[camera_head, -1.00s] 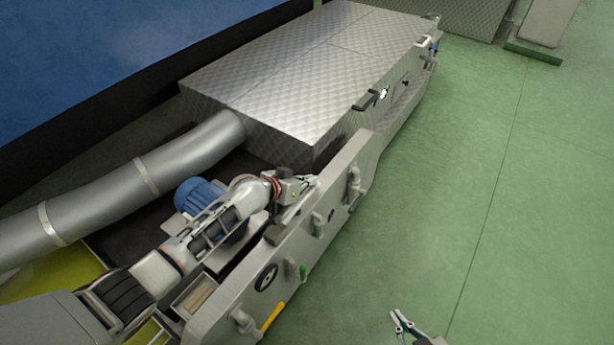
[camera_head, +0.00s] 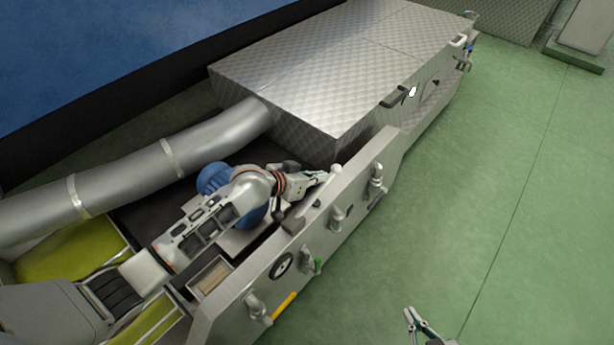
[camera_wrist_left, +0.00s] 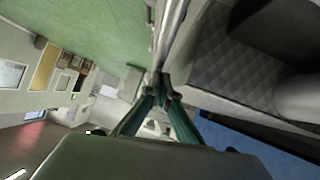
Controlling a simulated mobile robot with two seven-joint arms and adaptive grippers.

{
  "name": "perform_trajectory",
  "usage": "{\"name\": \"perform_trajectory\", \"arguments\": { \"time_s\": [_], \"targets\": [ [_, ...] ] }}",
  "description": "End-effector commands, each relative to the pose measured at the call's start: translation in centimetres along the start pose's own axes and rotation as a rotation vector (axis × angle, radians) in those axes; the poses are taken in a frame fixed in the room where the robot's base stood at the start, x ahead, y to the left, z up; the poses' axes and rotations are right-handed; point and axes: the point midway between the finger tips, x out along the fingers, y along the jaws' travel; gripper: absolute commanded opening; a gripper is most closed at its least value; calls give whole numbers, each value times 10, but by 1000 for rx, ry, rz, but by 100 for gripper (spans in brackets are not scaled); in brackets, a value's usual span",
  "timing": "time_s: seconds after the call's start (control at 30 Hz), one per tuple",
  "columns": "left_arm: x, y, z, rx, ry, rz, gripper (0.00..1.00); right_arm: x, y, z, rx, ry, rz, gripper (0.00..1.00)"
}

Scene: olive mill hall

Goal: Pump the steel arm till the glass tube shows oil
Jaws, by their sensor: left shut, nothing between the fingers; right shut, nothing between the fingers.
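A steel arm (camera_head: 318,201) with a pale knob at its end rises beside the machine's front wall in the head view. In the left wrist view a bright steel bar (camera_wrist_left: 172,28), apparently this arm, runs up from my left fingertips. My left gripper (camera_head: 326,176) is shut at the knob end; it also shows in the wrist view (camera_wrist_left: 161,90). Its fingers are against or just beside the bar, which I cannot tell. My right gripper (camera_head: 414,320) is shut and empty over the green floor. I cannot pick out the glass tube for certain.
A quilted steel housing (camera_head: 335,75) stands behind my left gripper. A thick grey pipe (camera_head: 130,175) and a blue motor (camera_head: 213,178) are close to my left arm. The front wall (camera_head: 232,318) carries a handwheel (camera_head: 281,265) and several pipe fittings.

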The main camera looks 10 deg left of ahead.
Motion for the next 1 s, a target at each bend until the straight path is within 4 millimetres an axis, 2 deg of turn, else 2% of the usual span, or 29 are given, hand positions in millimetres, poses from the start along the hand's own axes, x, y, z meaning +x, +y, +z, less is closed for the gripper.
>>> {"name": "perform_trajectory", "arguments": {
  "time_s": [0.2, 0.4, 1.0],
  "targets": [
    [-36, 0, -2, 2, 4, 0, 0, 0, 0, 0, 1, 0, 0, 0],
    [-55, 0, -4, 0, 7, -1, 0, 0, 0, 0, 1, 0, 0, 0],
    [-60, 0, -5, 0, 8, 0, 0, 0, 0, 0, 1, 0, 0, 0]
  ]
}}
